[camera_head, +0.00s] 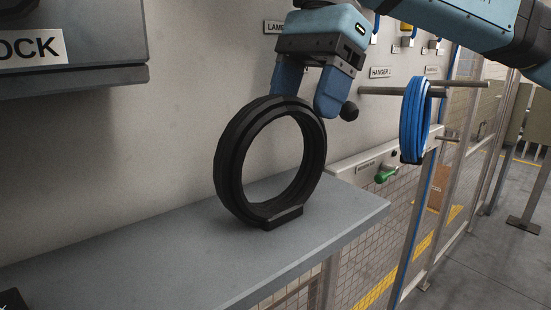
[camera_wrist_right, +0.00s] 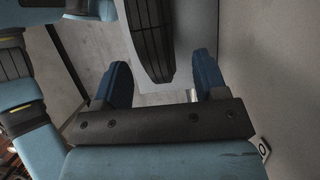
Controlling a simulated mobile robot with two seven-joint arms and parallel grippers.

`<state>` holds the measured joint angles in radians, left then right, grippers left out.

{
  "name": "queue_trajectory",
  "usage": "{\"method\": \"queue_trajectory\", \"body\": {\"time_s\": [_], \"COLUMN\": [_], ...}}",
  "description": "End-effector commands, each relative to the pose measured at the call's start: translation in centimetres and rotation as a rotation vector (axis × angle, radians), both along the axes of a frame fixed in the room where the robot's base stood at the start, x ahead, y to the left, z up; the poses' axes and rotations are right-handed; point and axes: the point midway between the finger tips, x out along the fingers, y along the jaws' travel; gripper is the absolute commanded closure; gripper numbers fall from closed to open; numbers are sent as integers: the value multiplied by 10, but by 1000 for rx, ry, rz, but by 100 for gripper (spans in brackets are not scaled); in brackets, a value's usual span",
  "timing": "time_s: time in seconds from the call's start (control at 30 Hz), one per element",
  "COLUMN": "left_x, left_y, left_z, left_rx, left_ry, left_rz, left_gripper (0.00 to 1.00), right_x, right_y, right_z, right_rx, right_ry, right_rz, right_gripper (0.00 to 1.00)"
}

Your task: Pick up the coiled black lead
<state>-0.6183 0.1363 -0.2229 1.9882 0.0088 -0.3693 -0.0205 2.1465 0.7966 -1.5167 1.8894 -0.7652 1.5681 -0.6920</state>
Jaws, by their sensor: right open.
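The coiled black lead (camera_head: 233,165) stands upright as a ring on a grey shelf (camera_head: 130,255), with a small black block at its foot. My right gripper (camera_head: 303,98) is above the top right of the coil, fingers pointing down. Its blue fingers are open and appear empty. In the right wrist view the coil (camera_wrist_right: 150,40) shows beyond the gap between the two fingers (camera_wrist_right: 165,83). Whether the fingertips touch the coil I cannot tell. My left gripper is not in view.
A blue coil (camera_head: 415,120) hangs on a hanger rod (camera_head: 445,91) at the right. A dark box (camera_head: 75,50) overhangs the shelf at upper left. A wall stands close behind. Mesh fencing (camera_head: 385,225) is below right.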

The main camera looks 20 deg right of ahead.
Motion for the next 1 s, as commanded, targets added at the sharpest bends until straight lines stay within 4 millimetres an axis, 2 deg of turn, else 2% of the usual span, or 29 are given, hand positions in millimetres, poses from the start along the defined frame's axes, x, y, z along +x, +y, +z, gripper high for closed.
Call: {"method": "queue_trajectory", "body": {"time_s": [0.27, 0.4, 0.63, 0.9, 0.93, 1.0], "left_x": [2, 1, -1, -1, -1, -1], "left_y": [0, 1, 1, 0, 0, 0], "left_z": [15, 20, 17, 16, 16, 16], "left_rx": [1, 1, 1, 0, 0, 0], "left_ry": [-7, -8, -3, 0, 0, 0], "left_rz": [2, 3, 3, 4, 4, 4], "left_gripper": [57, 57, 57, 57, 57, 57], "right_x": [-15, -15, -15, -15, -15, -15], "right_y": [40, 41, 41, 41, 41, 41], "right_z": [2, -9, -11, -11, -11, -11], "right_rx": [-3, -2, 0, 0, 0, 0], "right_ry": [-1, 1, 0, 0, 0, -1], "right_rz": [2, -1, 0, 0, 0, 0], "right_gripper": [34, 34, 34, 96, 100, 100]}}
